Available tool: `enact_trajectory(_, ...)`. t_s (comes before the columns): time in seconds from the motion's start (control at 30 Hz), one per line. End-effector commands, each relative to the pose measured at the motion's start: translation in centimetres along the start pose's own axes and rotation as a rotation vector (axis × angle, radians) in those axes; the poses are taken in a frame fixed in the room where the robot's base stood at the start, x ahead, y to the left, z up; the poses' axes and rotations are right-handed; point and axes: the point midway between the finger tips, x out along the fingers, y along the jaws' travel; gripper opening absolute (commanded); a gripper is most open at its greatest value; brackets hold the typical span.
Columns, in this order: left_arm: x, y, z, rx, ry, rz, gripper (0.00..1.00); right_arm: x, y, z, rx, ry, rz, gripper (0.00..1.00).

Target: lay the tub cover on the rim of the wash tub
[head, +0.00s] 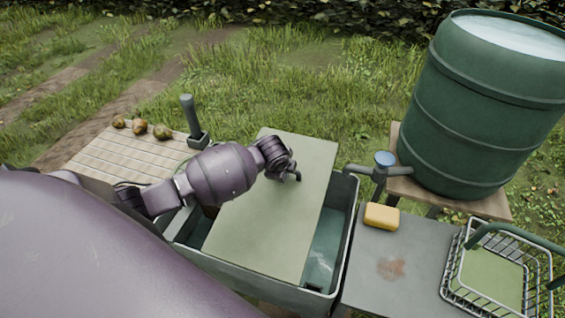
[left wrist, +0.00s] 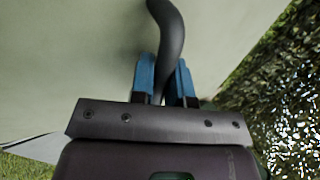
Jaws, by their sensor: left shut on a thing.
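The tub cover (head: 275,215) is a flat, pale green panel with a dark curved handle (left wrist: 170,35). My left gripper (head: 291,175) is shut on this handle; its blue fingers (left wrist: 165,82) stand on either side of it in the left wrist view. The cover is over the wash tub (head: 346,215), a dark green, box-shaped tub. It lies askew, its far end reaching beyond the tub's back, with the tub's inside showing on both sides. I cannot tell whether it touches the rim. My right gripper is not in view.
A grey side table (head: 375,280) at the right bears a yellow sponge (head: 382,217) and a wire basket (head: 545,285). A green water barrel (head: 480,110) with a tap (head: 385,160) stands behind.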

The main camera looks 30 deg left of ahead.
Motion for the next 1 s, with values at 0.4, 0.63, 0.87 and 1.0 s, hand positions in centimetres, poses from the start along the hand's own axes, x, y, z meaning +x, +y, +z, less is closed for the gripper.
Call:
enact_trajectory(0.4, 3.3, 1.8, -0.1, 0.000, 0.001, -0.003, 0.00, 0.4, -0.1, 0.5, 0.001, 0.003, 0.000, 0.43)
enact_trajectory(0.63, 4.4, 2.4, 0.0, -0.001, 0.001, -0.002, 0.00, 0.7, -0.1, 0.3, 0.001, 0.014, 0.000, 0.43)
enact_trajectory(0.87, 4.7, 2.6, 0.0, 0.000, 0.001, -0.002, 0.00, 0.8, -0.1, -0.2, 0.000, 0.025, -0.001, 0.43)
enact_trajectory(1.0, 4.7, 2.6, 0.0, 0.000, 0.001, -0.002, 0.00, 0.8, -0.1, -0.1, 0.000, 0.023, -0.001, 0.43)
